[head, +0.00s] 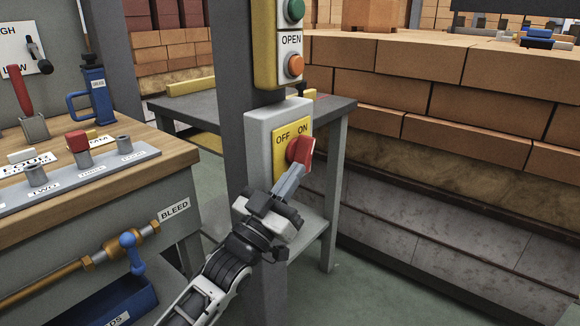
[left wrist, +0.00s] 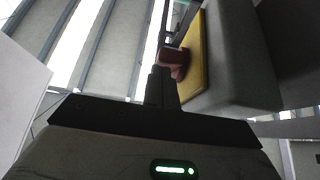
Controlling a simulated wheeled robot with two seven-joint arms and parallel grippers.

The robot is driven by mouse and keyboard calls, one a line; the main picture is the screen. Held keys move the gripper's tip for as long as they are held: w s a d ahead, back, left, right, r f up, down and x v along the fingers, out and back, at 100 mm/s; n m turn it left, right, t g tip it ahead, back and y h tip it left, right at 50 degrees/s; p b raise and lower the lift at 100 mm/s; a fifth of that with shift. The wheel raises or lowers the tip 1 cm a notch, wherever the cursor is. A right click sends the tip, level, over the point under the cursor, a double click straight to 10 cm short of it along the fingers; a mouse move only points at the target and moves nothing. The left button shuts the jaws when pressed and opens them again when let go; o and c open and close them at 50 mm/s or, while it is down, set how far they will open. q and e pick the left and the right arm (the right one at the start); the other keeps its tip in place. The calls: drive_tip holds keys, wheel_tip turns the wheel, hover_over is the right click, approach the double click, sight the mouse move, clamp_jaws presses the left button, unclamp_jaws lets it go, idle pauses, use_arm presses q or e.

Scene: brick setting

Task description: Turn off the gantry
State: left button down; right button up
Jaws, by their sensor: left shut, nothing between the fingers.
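The gantry switch is a grey box (head: 255,150) on a grey post, with a yellow plate (head: 280,147) marked OFF on the left and ON on the right. Its red knob (head: 301,150) points up and to the right, toward ON. My left gripper (head: 296,172) is shut and empty, with its fingertips at the lower part of the red knob. In the left wrist view the shut fingertips (left wrist: 161,72) reach the red knob (left wrist: 173,62) beside the yellow plate (left wrist: 194,75); whether they touch cannot be told. My right gripper is not in view.
Above the switch, a yellow box (head: 265,60) carries a green button and an orange button with an OPEN label. A workbench (head: 190,153) with levers and a BLEED valve (head: 130,250) stands left. Stacked bricks (head: 400,90) fill the right.

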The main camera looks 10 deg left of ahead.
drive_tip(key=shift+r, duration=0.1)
